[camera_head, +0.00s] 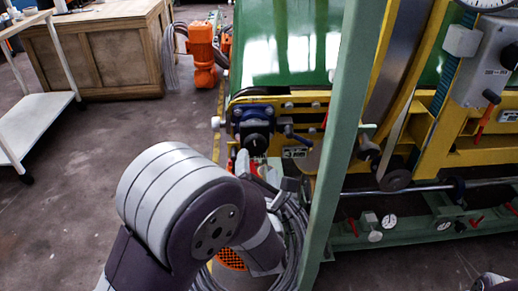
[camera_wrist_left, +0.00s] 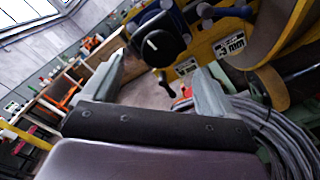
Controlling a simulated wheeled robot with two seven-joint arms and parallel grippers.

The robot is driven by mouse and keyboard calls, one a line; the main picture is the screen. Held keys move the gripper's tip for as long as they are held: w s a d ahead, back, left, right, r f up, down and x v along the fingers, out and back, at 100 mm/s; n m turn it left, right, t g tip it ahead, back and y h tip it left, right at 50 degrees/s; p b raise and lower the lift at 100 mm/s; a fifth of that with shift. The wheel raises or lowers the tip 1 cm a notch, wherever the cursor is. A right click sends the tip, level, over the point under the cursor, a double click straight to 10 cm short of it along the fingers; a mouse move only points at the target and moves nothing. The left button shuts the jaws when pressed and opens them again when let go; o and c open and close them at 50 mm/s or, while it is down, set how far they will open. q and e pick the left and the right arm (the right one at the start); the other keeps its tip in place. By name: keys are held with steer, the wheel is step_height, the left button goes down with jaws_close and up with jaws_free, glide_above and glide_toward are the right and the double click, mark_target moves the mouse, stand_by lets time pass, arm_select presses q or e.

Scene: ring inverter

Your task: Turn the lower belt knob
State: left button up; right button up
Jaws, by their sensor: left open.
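The lower belt knob (camera_head: 257,143) is black and round, on a blue mount at the left end of the yellow machine frame. In the left wrist view the knob (camera_wrist_left: 158,43) is dark with a small white mark and appears beyond the fingertips, nearer the left finger. My left gripper (camera_head: 266,172) is just below the knob in the head view, partly hidden by my own arm. In the left wrist view my left gripper (camera_wrist_left: 155,80) has its two grey fingers wide apart with nothing between them.
A green post (camera_head: 344,130) stands close to the right of my left arm. Coiled grey hoses (camera_head: 292,235) lie below the gripper. A black-tipped lever (camera_head: 298,138) is right of the knob. A wooden cabinet (camera_head: 95,58) and white cart (camera_head: 38,120) stand left; the floor between is clear.

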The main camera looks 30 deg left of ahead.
mark_target(256, 148)
arm_select(q)
steer(key=b+x, duration=0.1)
steer(key=x, duration=0.7)
steer(key=shift+w+a, duration=0.1)
steer(key=shift+w, duration=0.05)
steer(key=shift+c, duration=0.3)
steer(key=c, duration=1)
